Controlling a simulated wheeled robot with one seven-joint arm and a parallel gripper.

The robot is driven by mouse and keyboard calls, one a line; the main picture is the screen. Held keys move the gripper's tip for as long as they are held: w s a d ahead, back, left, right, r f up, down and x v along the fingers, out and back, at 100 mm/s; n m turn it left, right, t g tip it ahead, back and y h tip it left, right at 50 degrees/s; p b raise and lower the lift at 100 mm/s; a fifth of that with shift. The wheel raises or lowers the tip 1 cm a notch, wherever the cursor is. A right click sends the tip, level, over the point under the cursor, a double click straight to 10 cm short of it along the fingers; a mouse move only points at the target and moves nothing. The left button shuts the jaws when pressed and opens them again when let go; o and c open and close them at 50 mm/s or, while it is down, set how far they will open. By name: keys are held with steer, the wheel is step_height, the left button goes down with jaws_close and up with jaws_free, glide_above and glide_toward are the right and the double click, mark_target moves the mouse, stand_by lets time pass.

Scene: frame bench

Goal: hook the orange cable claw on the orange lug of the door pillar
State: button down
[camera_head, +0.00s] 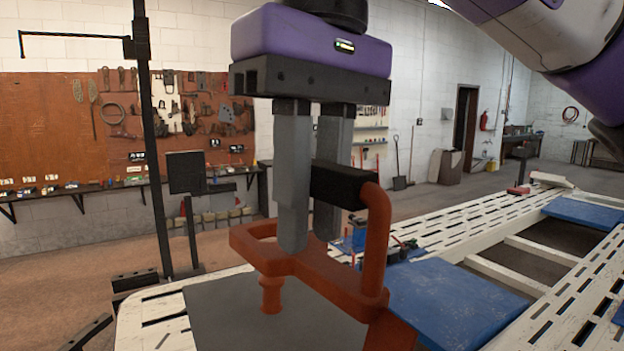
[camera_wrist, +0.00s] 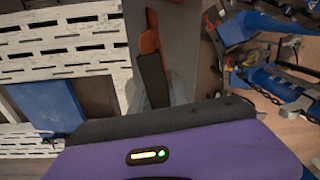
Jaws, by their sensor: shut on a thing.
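My gripper (camera_head: 308,235) points straight down, its two grey fingers closed on the black grip of the orange claw (camera_head: 375,240). In the wrist view the black grip (camera_wrist: 152,80) runs up between the fingers into an orange end. The claw's flat orange frame lies low, around and below the fingertips, with an upright bar at its right. A short orange peg (camera_head: 271,295) shows under the frame's front left, over a grey plate (camera_head: 225,315). I cannot tell whether this peg is the lug or part of the claw. No cable can be made out.
The white slotted frame bench (camera_head: 475,225) stretches right and back, with blue pads (camera_head: 455,300) on it. A black stand (camera_head: 150,140) rises at left. Blue clamps and chains (camera_wrist: 265,75) lie beside the grey plate in the wrist view. A tool wall (camera_head: 50,125) is far behind.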

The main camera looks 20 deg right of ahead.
mark_target(309, 255)
steer(key=shift+a+f+b, duration=0.15)
steer(key=shift+f+b, duration=0.45)
steer(key=shift+f, duration=2.2)
steer(key=c, duration=1.2)
jaws_free()
steer(key=shift+d+r, duration=0.2)
steer(key=shift+r, duration=3.7)
